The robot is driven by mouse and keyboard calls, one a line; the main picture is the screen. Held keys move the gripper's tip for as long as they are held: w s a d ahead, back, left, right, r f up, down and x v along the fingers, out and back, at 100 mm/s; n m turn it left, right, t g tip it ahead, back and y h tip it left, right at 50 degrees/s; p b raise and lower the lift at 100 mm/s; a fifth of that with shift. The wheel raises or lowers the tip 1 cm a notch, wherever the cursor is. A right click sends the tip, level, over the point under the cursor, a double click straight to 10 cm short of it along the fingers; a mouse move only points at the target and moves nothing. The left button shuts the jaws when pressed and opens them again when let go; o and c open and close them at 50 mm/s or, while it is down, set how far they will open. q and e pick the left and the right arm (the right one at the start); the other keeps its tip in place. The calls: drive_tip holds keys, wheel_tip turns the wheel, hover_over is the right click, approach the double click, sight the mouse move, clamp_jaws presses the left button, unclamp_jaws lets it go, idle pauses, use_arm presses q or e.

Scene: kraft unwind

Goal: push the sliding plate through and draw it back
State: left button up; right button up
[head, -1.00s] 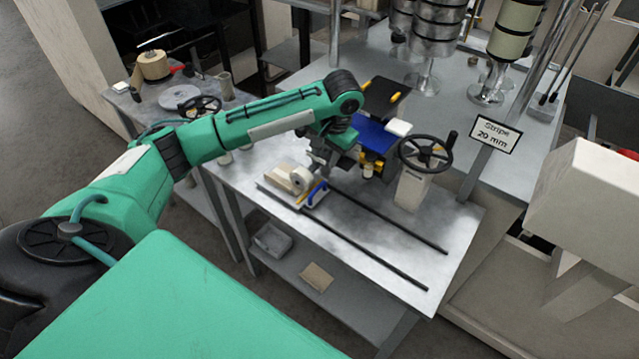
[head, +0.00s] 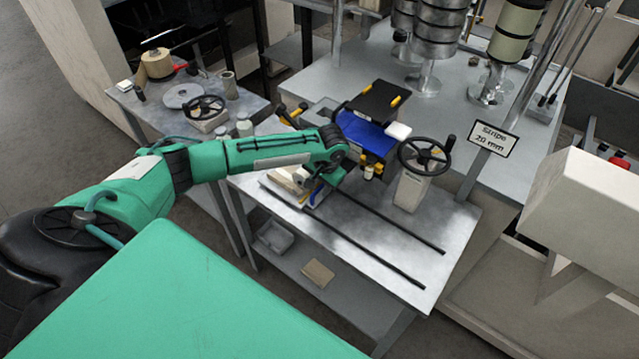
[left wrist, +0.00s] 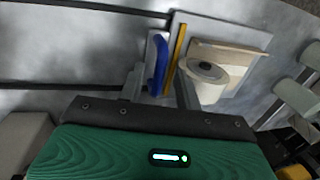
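The sliding plate (head: 279,193) lies at the left end of two dark rails on the bench, carrying a pale wooden block and a white roll. In the left wrist view, the pale grey plate (left wrist: 222,29) shows with the roll (left wrist: 205,78), a yellow strip (left wrist: 178,48) and an upright blue handle (left wrist: 158,64). My left gripper (left wrist: 160,88) is open, with its two grey fingers on either side of the blue handle and visible gaps between. In the head view my left gripper (head: 309,188) is over the plate, and my wrist partly hides the roll and handle. My right gripper is not in view.
The two rails (head: 375,232) run clear toward the lower right. A handwheel on a pale post (head: 413,185) stands right of them. A blue-topped unit (head: 365,132) with a black plate (head: 375,100) stands behind. A side table (head: 150,108) is at upper left.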

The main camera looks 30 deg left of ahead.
sight(307, 190)
use_arm(q)
clamp_jaws()
drive_tip(key=a, duration=0.5)
drive_tip(key=shift+w+p, duration=0.2)
drive_tip(key=shift+p, duration=0.1)
drive_tip(key=shift+d+r, duration=0.1)
drive_tip(key=shift+d, duration=0.05)
drive_tip(key=shift+c, duration=0.6)
unclamp_jaws()
drive_tip(key=shift+o, duration=0.6)
drive_tip(key=shift+a, duration=0.2)
drive_tip(key=shift+d, duration=0.1)
